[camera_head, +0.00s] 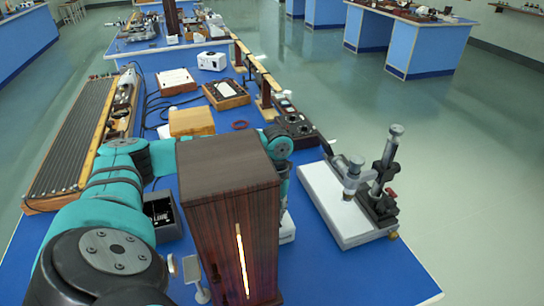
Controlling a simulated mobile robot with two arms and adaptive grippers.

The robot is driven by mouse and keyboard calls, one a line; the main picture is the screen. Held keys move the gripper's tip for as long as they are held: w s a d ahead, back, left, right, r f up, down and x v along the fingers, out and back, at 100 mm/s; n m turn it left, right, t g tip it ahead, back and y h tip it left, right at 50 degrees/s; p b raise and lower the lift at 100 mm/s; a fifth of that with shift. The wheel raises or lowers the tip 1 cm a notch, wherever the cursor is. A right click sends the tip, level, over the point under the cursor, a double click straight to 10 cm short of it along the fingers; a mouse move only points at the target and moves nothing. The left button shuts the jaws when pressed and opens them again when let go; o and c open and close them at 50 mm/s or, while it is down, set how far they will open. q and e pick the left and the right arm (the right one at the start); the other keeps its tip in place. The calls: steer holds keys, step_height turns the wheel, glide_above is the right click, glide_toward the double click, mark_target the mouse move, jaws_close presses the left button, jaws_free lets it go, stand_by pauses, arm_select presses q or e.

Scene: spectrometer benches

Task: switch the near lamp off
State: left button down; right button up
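The near lamp (228,190) looks like a tall dark wooden box at the front of the blue bench. A bright yellow-white strip glows in a slit (242,262) on its front, so it appears lit. I cannot make out a switch for certain. My teal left arm comes in from the left and passes behind the box. Its wrist shows just right of the box, pointing down. My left gripper is hidden behind the box. My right arm and gripper are not in view.
A white-based instrument (345,205) with metal posts stands right of the box. A small mirror-like stand (198,275) is in front at left. A long ribbed unit (72,140) lies along the left edge. A wooden block (191,122) and a control box (292,127) stand behind. The front right corner is clear.

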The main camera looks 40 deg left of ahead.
arm_select(q)
steer(key=shift+r+p, duration=2.3)
steer(key=shift+r, duration=1.1)
